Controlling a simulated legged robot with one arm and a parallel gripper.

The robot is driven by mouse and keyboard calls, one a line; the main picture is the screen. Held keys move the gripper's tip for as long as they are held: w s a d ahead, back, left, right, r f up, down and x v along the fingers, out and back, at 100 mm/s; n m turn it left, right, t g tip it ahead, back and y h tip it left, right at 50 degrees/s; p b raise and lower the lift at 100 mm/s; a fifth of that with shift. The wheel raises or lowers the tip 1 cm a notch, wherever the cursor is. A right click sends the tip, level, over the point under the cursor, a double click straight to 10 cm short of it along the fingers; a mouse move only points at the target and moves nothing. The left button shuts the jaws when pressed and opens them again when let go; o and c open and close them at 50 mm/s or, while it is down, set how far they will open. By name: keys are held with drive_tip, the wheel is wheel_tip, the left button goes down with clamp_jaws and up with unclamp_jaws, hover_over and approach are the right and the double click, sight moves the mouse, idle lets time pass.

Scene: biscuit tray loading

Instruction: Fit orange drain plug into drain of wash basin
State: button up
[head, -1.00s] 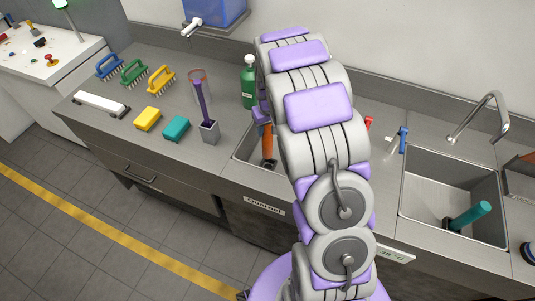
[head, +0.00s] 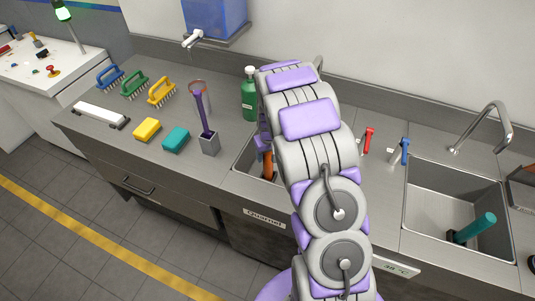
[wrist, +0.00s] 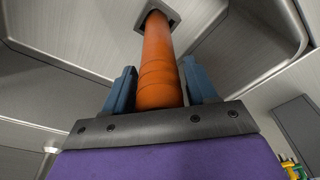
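The orange drain plug (wrist: 158,62) is a long orange cylinder. In the wrist view its far end is at the square drain opening (wrist: 174,22), and how deep it sits is hidden. My gripper (wrist: 160,82) has its two blue-grey fingers on either side of the plug, closed on it. In the head view the plug (head: 268,166) stands inside the left wash basin (head: 243,163), mostly behind my arm. The basin's drain is hidden in that view.
A second basin (head: 425,195) on the right holds a teal plug (head: 474,228). Red (head: 368,140) and blue (head: 401,150) handles stand between basins. A grey holder (head: 210,145), green bottle (head: 249,95), sponges (head: 147,130) and brushes (head: 161,91) occupy the counter's left.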

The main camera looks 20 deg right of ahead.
drive_tip(key=shift+o, duration=1)
drive_tip(key=r, duration=0.3)
drive_tip(key=s+r+p, duration=0.1)
drive_tip(key=r, duration=0.3)
drive_tip(key=r+p, duration=0.1)
drive_tip(key=r, duration=0.3)
drive_tip(key=shift+s+r, duration=0.25)
drive_tip(key=shift+s, duration=0.1)
drive_tip(key=s+a+r+g, duration=0.1)
drive_tip(key=s+a+r, duration=0.25)
drive_tip(key=s, duration=0.45)
drive_tip(key=s+a+r+g, duration=0.1)
drive_tip(key=s+a+r, duration=0.2)
drive_tip(key=s+r, duration=0.35)
drive_tip(key=s+a+r, duration=0.3)
drive_tip(key=s, duration=0.6)
drive_tip(key=s+a+r+g, duration=0.1)
drive_tip(key=s+a, duration=0.1)
drive_tip(key=s, duration=1.3)
drive_tip(key=shift+r+g, duration=0.3)
